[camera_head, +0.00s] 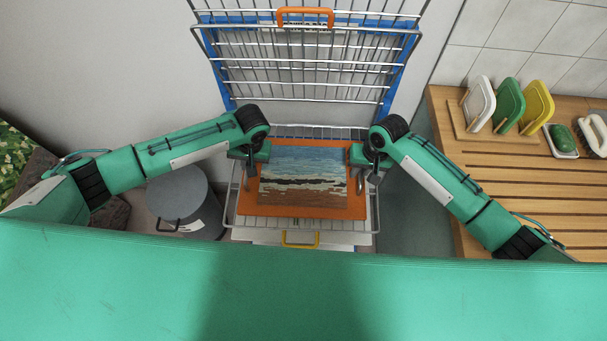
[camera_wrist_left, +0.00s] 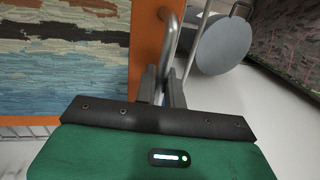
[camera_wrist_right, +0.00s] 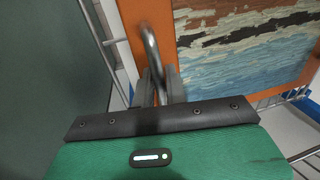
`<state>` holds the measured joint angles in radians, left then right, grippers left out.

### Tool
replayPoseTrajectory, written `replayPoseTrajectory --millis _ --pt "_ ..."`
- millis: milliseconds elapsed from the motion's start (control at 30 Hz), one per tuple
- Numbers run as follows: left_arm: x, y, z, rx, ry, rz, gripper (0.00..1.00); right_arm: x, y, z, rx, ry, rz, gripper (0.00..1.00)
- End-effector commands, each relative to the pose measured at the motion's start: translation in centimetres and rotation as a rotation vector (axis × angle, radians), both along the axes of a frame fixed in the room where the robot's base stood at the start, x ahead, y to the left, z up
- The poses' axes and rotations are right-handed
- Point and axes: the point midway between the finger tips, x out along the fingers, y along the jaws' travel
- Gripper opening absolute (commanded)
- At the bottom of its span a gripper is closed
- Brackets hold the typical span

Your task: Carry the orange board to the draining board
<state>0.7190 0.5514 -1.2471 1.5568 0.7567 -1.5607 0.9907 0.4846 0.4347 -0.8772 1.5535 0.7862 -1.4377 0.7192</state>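The orange board (camera_head: 300,212) lies flat in the wire basket of a cart, with a landscape picture (camera_head: 303,180) on it. Its orange edge shows in the left wrist view (camera_wrist_left: 146,45) and right wrist view (camera_wrist_right: 130,22). A grey metal handle stands at each side. My left gripper (camera_head: 250,178) is at the left handle (camera_wrist_left: 171,45), its fingers close on either side of it. My right gripper (camera_head: 361,178) is at the right handle (camera_wrist_right: 150,45) in the same way. Both look shut on the handles. The wooden draining board (camera_head: 437,122) is at the right.
A rack (camera_head: 470,131) with white, green and yellow plates, a green sponge on a dish (camera_head: 563,140) and a white item (camera_head: 594,134) stand at the draining board's back. Its slatted front is clear. The cart's wire back (camera_head: 300,70) rises behind. A grey bin (camera_head: 178,198) is left.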

Motion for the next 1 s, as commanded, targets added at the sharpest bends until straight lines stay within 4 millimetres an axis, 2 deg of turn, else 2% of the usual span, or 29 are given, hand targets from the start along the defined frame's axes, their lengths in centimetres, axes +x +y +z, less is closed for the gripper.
replayPoseTrajectory --millis 67,567,1000 --pt "0.0 0.0 0.0 0.000 0.000 0.000 0.00 0.0 0.0 0.0 0.000 0.000 0.000 0.00" --pt "0.1 0.0 0.3 0.000 -0.001 0.000 0.00 0.0 0.0 0.3 0.001 -0.001 0.000 0.00" --pt "0.1 0.0 3.4 0.000 -0.001 0.001 0.00 0.0 0.0 3.4 0.000 -0.001 0.000 0.00"
